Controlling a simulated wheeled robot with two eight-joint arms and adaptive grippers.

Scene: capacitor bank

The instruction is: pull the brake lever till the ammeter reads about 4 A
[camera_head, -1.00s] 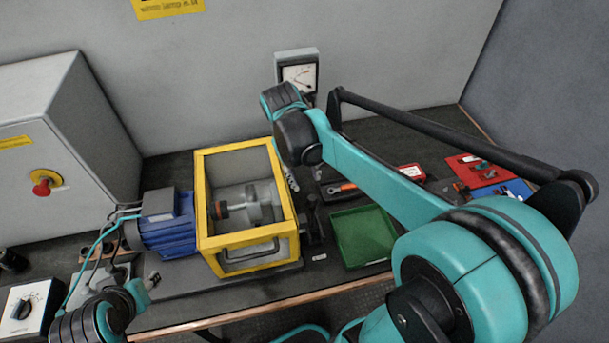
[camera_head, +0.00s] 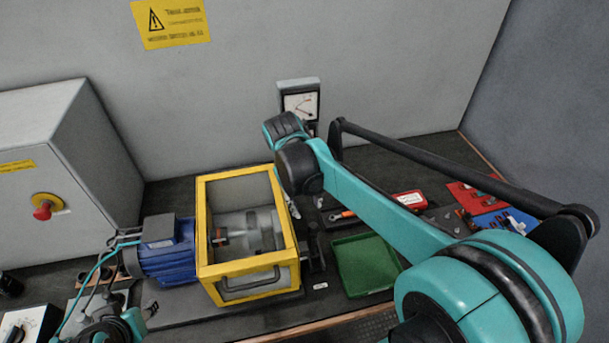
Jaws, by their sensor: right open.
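The ammeter (camera_head: 301,104) is a grey box with a white dial at the back wall. Its needle is too small to read. The brake lever cannot be made out clearly; dark brake parts (camera_head: 314,248) stand just right of the yellow-framed guard. My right gripper (camera_head: 294,208) is mostly hidden below its dark wrist, at the guard's right edge, close to these parts. It is open, and I cannot tell whether it touches anything. My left gripper (camera_head: 151,310) shows only partly at the lower left, in front of the blue motor (camera_head: 166,255); its jaws are unclear.
The yellow-framed guard (camera_head: 247,282) covers a shaft. A green tray (camera_head: 365,265) lies right of it. A grey cabinet with a red knob (camera_head: 43,211) stands left. A dial box (camera_head: 28,323) is at lower left.

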